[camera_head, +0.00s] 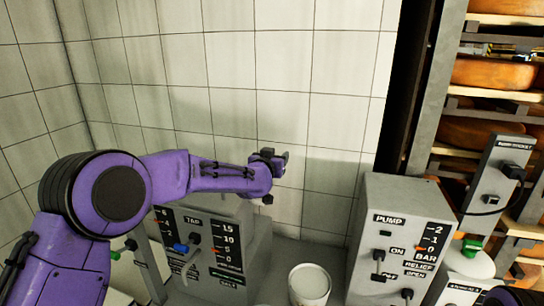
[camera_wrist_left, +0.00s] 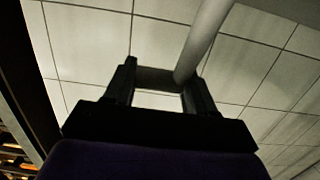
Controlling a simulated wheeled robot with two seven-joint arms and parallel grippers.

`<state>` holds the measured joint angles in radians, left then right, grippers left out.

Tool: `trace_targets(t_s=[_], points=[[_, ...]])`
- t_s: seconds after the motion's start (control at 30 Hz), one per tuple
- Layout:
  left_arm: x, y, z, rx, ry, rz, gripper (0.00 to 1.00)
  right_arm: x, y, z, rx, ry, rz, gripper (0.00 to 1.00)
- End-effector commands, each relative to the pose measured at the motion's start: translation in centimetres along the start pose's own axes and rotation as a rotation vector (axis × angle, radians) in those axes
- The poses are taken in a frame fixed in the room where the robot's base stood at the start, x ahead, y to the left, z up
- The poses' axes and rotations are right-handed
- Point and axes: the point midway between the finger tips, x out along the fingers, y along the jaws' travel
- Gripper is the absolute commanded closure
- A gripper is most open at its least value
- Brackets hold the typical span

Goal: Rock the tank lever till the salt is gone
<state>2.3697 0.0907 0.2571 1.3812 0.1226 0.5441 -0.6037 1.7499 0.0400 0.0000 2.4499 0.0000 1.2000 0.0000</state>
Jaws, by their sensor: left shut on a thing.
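My left arm reaches in from the left of the head view, and its gripper (camera_head: 270,160) is in front of the tiled wall, above the grey tank cabinet (camera_head: 262,238). In the left wrist view, the fingers (camera_wrist_left: 163,85) are on either side of a dark crossbar at the end of a pale grey rod (camera_wrist_left: 205,40), which looks like the tank lever. The gripper is shut on it. In the head view the lever is not clearly seen. The cabinet's salt gauge (camera_head: 226,250) has an orange pointer low on its scale. My right gripper is not in view.
A grey pump cabinet (camera_head: 362,235) with switches and a gauge stands to the right. A white round container (camera_head: 310,282) is between the two cabinets. Shelves with orange cheese wheels (camera_head: 490,73) fill the far right. A blue-knobbed tap control (camera_head: 181,248) is below my left arm.

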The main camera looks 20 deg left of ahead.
Motion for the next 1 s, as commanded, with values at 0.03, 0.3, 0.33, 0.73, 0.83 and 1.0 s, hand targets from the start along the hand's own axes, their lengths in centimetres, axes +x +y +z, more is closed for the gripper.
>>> trace_targets(t_s=[0.03,0.3,0.33,0.73,0.83,1.0], points=[[0.1,0.2,0.5,0.002,-0.007,0.003,0.99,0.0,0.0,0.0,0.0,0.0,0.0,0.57],[0.1,0.5,0.6,0.002,-0.009,0.007,1.0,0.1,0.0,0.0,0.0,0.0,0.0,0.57],[0.1,0.5,0.6,0.002,-0.009,0.007,1.0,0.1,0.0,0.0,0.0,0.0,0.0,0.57],[-0.1,0.0,0.3,0.0,-0.005,0.001,0.28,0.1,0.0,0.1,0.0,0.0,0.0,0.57],[-1.0,0.1,0.4,0.0,-0.003,0.001,0.28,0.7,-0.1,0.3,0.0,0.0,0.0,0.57],[-4.7,0.2,0.7,0.001,-0.004,0.002,0.28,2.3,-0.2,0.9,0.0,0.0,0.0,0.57]])
